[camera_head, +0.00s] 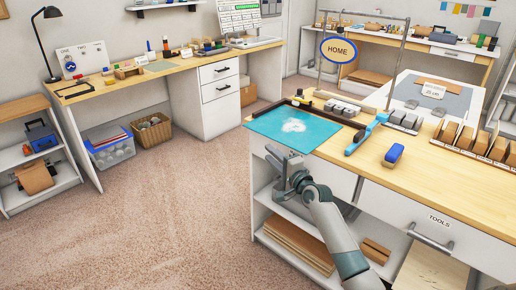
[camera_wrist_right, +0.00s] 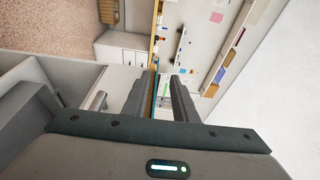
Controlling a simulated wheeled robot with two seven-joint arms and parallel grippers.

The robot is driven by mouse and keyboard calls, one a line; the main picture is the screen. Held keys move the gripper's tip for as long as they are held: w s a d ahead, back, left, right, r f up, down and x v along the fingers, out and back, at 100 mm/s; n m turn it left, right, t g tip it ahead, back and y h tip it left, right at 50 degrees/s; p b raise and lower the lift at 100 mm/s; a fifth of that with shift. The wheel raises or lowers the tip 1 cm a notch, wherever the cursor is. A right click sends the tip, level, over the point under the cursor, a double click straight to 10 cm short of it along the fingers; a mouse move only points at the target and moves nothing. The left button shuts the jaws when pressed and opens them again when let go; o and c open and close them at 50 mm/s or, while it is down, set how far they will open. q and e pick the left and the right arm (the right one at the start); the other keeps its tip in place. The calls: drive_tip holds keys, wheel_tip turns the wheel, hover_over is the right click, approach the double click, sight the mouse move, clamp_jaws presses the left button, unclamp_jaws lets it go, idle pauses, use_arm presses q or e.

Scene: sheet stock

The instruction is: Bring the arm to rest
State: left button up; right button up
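My right gripper (camera_head: 283,158) is at the front left corner of the near workbench, by the front edge of a teal sheet (camera_head: 270,121) with a pale patch on it. In the right wrist view the two fingers (camera_wrist_right: 165,95) stand apart, with a gap between them. The gripper looks open, and no held object shows clearly in it. The sheet lies flat at the bench's left end, near or over its front edge. My left arm and gripper are not in view.
The near workbench (camera_head: 450,185) carries a blue-handled tool (camera_head: 366,134), a blue block (camera_head: 394,154), grey blocks (camera_head: 403,119) and upright wooden pieces (camera_head: 480,140). Carpet (camera_head: 150,215) lies open to the left, before another desk (camera_head: 120,85).

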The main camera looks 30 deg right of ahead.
drive_tip(key=s+a+f+n+g, duration=0.2)
drive_tip(key=s+a+f+n, duration=0.3)
drive_tip(key=f, duration=0.7)
drive_tip(key=s+a+f+n+g+p, duration=0.1)
drive_tip(key=s+a+f+g, duration=0.2)
drive_tip(key=s+f, duration=0.65)
drive_tip(key=s+a+f+n+g, duration=0.2)
drive_tip(key=s+a+f+n, duration=0.2)
drive_tip(key=f, duration=1)
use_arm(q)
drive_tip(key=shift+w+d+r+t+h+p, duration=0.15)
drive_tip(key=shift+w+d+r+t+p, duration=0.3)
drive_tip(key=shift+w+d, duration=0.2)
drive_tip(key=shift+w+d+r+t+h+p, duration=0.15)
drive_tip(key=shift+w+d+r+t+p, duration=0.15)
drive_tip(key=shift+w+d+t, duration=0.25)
use_arm(e)
drive_tip(key=s+a+f+n+g, duration=0.2)
drive_tip(key=s+f, duration=0.4)
drive_tip(key=s, duration=0.4)
drive_tip(key=s+a+f+n+g, duration=0.1)
drive_tip(key=s+a+f+n, duration=0.3)
drive_tip(key=s, duration=0.6)
drive_tip(key=s+a+f+n+g, duration=0.2)
drive_tip(key=s+a+f, duration=0.4)
drive_tip(key=s+f, duration=0.3)
drive_tip(key=shift+s+n+g, duration=0.3)
drive_tip(key=shift+s+n, duration=0.5)
drive_tip(key=shift+s, duration=0.2)
drive_tip(key=shift+a, duration=0.1)
